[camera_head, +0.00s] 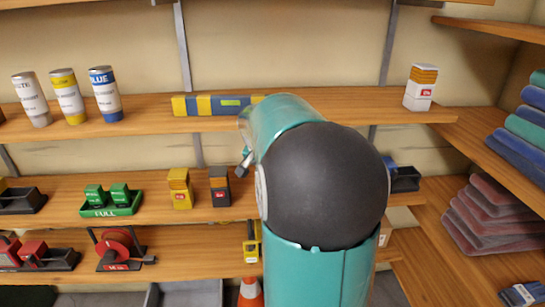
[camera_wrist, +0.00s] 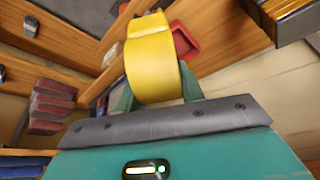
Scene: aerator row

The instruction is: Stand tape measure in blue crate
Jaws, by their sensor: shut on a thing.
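My gripper (camera_wrist: 158,98) is shut on a yellow rounded thing, which looks like the tape measure (camera_wrist: 151,62), in the wrist view. The tape measure sits between the two green fingers and hides part of the view beyond. In the head view my teal and black arm covers the middle, and I cannot make out the gripper there. I cannot make out a blue crate for sure in either view. A small blue patch (camera_head: 389,168) shows just right of my arm, beside a dark open bin.
A red tray (camera_wrist: 186,44) lies beyond the held thing. Shelves carry cans (camera_head: 68,97), a level (camera_head: 215,105), a green tray (camera_head: 112,208), yellow boxes (camera_head: 180,190) and a red reel (camera_head: 116,247). Folded cloths (camera_head: 495,212) lie at right. An orange cone (camera_head: 250,293) stands below.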

